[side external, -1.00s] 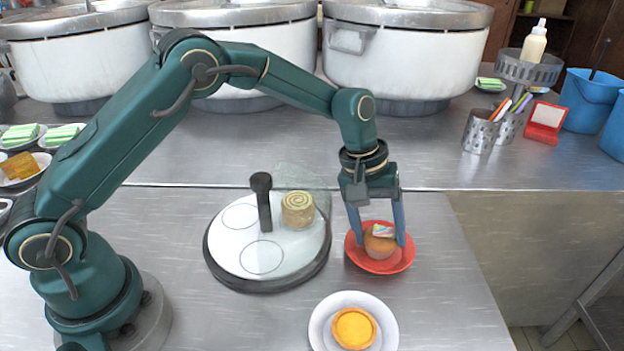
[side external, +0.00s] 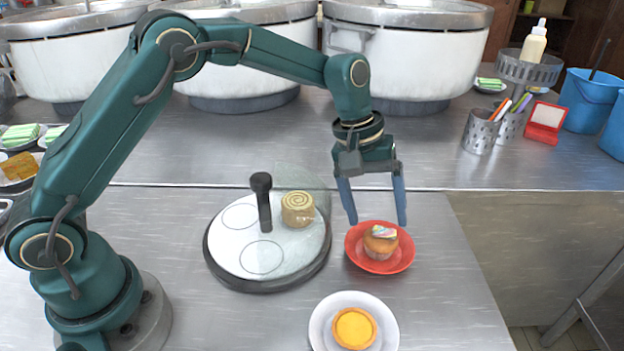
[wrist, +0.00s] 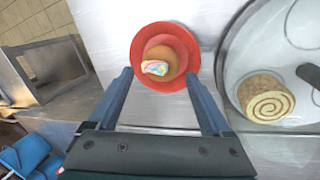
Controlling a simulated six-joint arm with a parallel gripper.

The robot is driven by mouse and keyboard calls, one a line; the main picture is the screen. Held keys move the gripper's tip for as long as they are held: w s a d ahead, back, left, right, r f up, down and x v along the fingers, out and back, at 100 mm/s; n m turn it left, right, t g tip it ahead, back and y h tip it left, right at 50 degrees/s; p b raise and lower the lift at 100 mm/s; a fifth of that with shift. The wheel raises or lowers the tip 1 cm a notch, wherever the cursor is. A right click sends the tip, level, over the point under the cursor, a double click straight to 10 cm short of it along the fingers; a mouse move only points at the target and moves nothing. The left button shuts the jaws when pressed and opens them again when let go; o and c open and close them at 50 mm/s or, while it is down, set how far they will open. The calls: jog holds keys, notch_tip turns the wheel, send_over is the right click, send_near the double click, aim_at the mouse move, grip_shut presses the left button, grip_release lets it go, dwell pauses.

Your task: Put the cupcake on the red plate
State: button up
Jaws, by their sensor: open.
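The cupcake (side external: 380,241), with a pastel striped topping, sits upright on the red plate (side external: 401,262) at the right of the steel table. In the wrist view the cupcake (wrist: 158,62) lies inside the rim of the red plate (wrist: 189,45). My gripper (side external: 379,222) is open and empty. Its fingers are above the far side of the plate, clear of the cupcake. In the wrist view its fingertips (wrist: 160,75) are spread on either side of the cupcake.
A round board (side external: 225,262) with a dark post and clear cover stands left of the plate, holding a swirl roll (side external: 298,209). A white plate (side external: 321,335) with a yellow tart (side external: 354,328) is in front. Large pots stand behind.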

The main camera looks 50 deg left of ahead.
jog(key=v, duration=0.8)
jog(key=s+a+r+m+t+y, duration=0.15)
jog(key=s+a+r, duration=0.35)
jog(key=s, duration=0.5)
jog(key=s+a+f+m+t+y, duration=0.1)
jog(key=s+a+f+m, duration=0.3)
jog(key=s, duration=0.6)
jog(key=shift+s+t, duration=0.3)
jog(key=shift+t, duration=0.55)
